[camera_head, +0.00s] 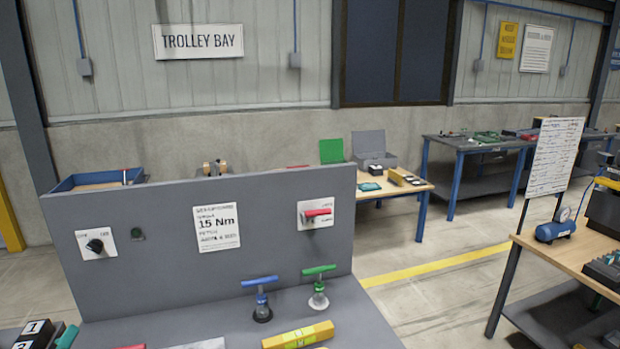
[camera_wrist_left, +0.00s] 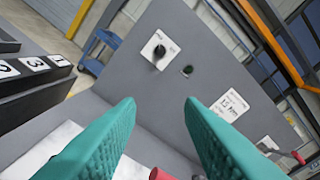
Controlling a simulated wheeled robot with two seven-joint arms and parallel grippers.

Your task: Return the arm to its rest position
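My left gripper (camera_wrist_left: 160,105) shows two teal ridged fingers spread apart in the left wrist view, with nothing held between them. In the head view only a small teal piece of my left gripper (camera_head: 67,337) shows at the bottom left edge, beside the dark numbered blocks (camera_head: 35,331). The rest of my left arm is out of that view. In the wrist view the fingers are in front of the grey panel (camera_wrist_left: 150,95), tilted in the picture. My right gripper is not in view.
The grey panel (camera_head: 170,270) carries a black knob (camera_head: 95,245) and a red-handled switch (camera_head: 317,213). Blue (camera_head: 262,297) and green (camera_head: 319,284) T-handled tools stand on the bench before it, near a yellow level (camera_head: 298,336). A wooden workbench (camera_head: 570,255) stands right.

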